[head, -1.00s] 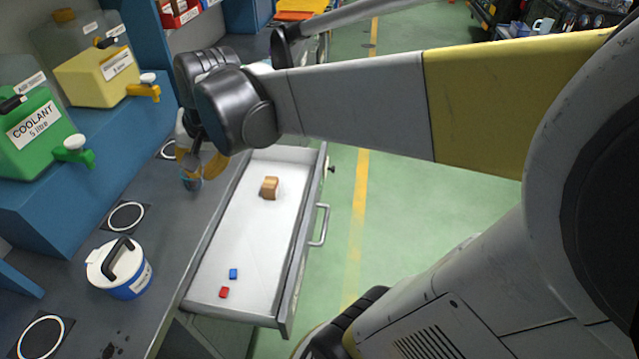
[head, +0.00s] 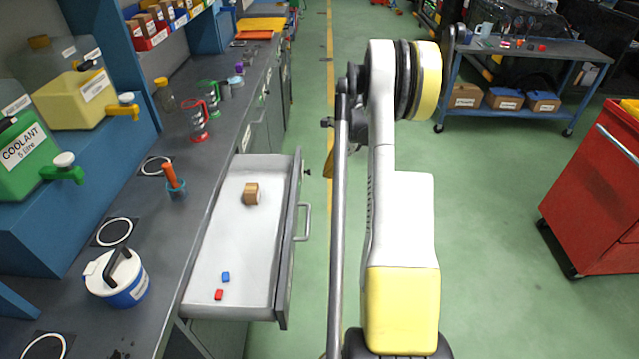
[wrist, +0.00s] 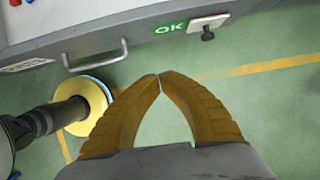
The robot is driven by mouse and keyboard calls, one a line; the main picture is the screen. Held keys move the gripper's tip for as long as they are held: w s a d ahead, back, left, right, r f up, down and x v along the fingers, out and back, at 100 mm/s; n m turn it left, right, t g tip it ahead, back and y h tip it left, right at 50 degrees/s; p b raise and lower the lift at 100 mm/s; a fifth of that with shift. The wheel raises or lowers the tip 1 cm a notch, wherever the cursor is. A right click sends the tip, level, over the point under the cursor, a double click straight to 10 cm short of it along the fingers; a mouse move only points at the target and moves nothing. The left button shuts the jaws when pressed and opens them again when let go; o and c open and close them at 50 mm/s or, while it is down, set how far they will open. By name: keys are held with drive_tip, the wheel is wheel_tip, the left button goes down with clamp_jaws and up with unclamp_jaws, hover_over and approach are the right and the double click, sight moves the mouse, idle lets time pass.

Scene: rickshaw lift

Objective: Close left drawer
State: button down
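The open drawer (head: 228,243) sticks out from the left bench over the floor. Its bar handle (head: 303,222) is on the right-hand front; it also shows in the wrist view (wrist: 95,56). Inside lie a wooden block (head: 251,194), a blue brick (head: 225,277) and a red brick (head: 218,295). My gripper (wrist: 159,77) has its brown fingertips together with nothing between them. It is over the floor outside the drawer front, apart from it, between the handle and the green OK label (wrist: 169,28). In the head view my arm hides most of the gripper.
On the bench stand a blue-and-white canister (head: 126,285), an orange-handled tool (head: 171,178) in a teal cup and a red-framed jar (head: 195,122). A red cabinet (head: 600,195) and a far worktable (head: 540,50) are at right. The green floor between is clear.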

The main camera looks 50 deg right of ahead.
drive_tip(key=w+a+f+b, duration=0.4)
drive_tip(key=w+a+f, duration=0.1)
drive_tip(key=f, duration=0.3)
drive_tip(key=shift+w+f, duration=0.3)
drive_tip(key=shift+w, duration=0.15)
drive_tip(key=w+a, duration=0.5)
drive_tip(key=w, duration=0.1)
drive_tip(key=w+a, duration=1.1)
drive_tip(key=w, duration=0.2)
drive_tip(key=shift+w+a+b, duration=0.1)
drive_tip(key=shift+a+b, duration=0.1)
drive_tip(key=shift+b, duration=0.15)
